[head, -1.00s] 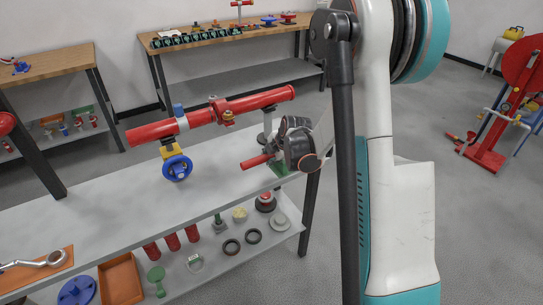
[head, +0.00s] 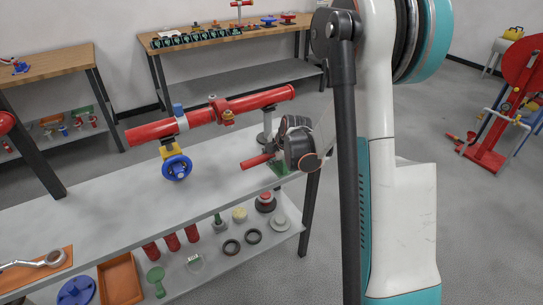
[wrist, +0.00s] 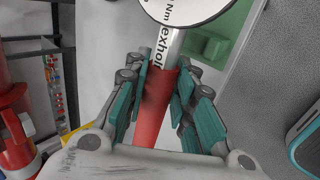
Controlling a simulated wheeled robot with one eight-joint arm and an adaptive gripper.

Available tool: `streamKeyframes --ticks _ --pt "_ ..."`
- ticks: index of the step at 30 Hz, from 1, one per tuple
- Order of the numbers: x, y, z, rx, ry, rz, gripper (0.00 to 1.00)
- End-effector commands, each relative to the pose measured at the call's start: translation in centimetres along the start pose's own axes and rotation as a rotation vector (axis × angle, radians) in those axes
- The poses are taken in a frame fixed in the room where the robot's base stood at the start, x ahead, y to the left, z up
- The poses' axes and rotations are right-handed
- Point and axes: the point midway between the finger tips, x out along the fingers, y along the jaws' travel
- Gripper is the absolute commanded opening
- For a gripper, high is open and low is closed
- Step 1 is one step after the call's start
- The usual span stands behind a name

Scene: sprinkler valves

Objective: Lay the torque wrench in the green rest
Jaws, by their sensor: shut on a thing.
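My gripper (wrist: 160,85) is shut on the red handle of the torque wrench (wrist: 157,105), with a teal finger on each side. The wrench's pale printed shaft runs on past the fingertips to a round, white-faced part at the top of the wrist view. In the head view the red handle (head: 257,161) sticks out to the left of my gripper, above the bench's right end. The green rest (wrist: 213,46) shows to the right of the shaft in the wrist view. In the head view part of it (head: 282,169) shows below my gripper. I cannot tell whether the wrench touches it.
A red pipe (head: 215,116) with a blue handwheel (head: 177,168) stands along the grey bench (head: 110,205), left of my gripper. The lower shelf (head: 218,262) holds red cylinders, rings and an orange tray (head: 120,279). The bench's middle is clear.

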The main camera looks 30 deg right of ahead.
Motion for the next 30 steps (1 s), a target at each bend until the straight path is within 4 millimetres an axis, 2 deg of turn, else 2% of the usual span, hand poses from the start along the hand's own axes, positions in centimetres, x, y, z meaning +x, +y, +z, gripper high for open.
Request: streamKeyframes --ticks 28,29,30 --pt "2.1 -1.5 -0.1 0.0 -0.001 0.001 0.0" --pt "2.1 -1.5 -0.1 0.0 -0.001 0.001 0.26" --pt "2.0 -1.5 -0.1 0.0 -0.001 0.001 0.35"
